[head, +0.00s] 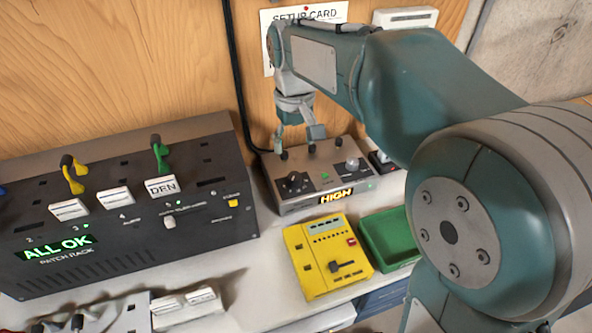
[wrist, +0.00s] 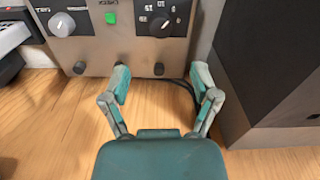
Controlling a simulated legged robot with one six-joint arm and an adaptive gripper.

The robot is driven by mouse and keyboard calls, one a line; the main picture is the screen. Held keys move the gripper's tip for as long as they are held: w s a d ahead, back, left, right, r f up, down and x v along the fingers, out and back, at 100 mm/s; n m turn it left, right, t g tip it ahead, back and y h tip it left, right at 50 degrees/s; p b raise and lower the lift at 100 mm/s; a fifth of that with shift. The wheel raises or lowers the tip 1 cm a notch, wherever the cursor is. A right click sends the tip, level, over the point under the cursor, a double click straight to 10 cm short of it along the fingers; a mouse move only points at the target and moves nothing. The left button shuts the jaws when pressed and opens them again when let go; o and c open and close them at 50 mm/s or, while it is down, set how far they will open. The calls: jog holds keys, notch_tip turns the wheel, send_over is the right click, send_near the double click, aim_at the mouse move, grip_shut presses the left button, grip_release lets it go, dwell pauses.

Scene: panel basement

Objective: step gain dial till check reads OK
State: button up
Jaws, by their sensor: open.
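A grey control box (head: 275,207) stands against the wooden wall. Its black dial (head: 293,184) with a numbered scale is on the left; it shows in the wrist view too (wrist: 161,26). A green button (wrist: 111,18) sits beside it, with lettering that looks like CHECK. A silver knob (head: 352,164) is on the box's right. The amber display (head: 338,197) on its front reads HIGH. My gripper (head: 298,136) is open and empty above the box's back edge. In the wrist view my gripper (wrist: 161,77) has its fingers apart, short of the black dial and not touching it.
A dark patch rack (head: 110,262) reading ALL OK stands left of the box, close to it. A yellow unit (head: 310,278) and a green tray (head: 372,243) lie in front. A setup card (head: 325,12) hangs behind my arm, partly hidden. A black cable (head: 238,85) runs down the wall.

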aim_at(294, 175)
notch_tip(294, 175, down, 9)
jog(key=shift+f, duration=0.2)
grip_shut()
